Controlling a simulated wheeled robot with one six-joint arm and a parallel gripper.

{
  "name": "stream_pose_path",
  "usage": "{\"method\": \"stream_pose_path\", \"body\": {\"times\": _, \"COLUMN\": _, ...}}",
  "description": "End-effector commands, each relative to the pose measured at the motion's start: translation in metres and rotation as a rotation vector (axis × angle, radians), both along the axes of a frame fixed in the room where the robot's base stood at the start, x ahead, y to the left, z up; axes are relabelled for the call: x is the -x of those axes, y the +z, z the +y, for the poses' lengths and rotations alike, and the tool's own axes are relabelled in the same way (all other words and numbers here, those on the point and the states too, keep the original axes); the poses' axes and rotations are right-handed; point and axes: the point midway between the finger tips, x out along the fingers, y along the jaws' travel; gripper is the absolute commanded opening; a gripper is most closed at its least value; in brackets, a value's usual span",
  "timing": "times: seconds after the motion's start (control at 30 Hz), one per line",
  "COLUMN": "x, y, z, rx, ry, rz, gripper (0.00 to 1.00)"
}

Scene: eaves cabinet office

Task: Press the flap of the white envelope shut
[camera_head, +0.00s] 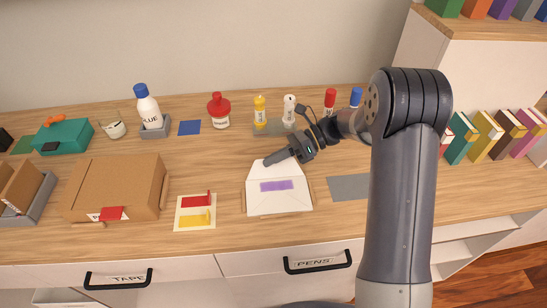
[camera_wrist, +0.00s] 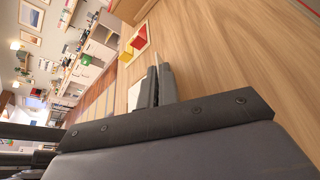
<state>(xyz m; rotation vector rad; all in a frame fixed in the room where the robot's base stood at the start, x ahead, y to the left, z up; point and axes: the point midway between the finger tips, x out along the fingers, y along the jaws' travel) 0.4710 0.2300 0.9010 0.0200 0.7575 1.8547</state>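The white envelope (camera_head: 290,203) lies on the wooden desk with a purple strip (camera_head: 277,185) across its middle. Its pointed flap is open, toward the back of the desk. My gripper (camera_head: 268,161) is over the flap's upper left edge, its fingers pointing left and down. In the wrist view the fingers (camera_wrist: 158,84) are together, with a thin pale sliver at their tips; I cannot tell whether this is the flap or whether they touch it. Part of the envelope (camera_wrist: 133,97) shows left of the fingers.
A card with red and yellow tabs (camera_head: 194,222) lies left of the envelope, and a cardboard box (camera_head: 115,187) is beyond it. A grey mat (camera_head: 349,187) is to the right. Glue bottles, including a yellow one (camera_head: 260,112), stand behind.

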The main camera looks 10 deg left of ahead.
Motion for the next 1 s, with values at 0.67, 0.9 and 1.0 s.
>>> {"method": "stream_pose_path", "body": {"times": 0.67, "x": 0.009, "y": 0.004, "z": -0.002, "rx": -0.046, "ry": -0.001, "rz": -0.18, "gripper": 0.0}}
{"method": "stream_pose_path", "body": {"times": 0.9, "x": 0.02, "y": 0.005, "z": -0.006, "rx": -0.101, "ry": -0.001, "rz": -0.392, "gripper": 0.0}}
{"method": "stream_pose_path", "body": {"times": 1.0, "x": 0.025, "y": 0.005, "z": -0.007, "rx": -0.124, "ry": -0.001, "rz": -0.485, "gripper": 0.0}}
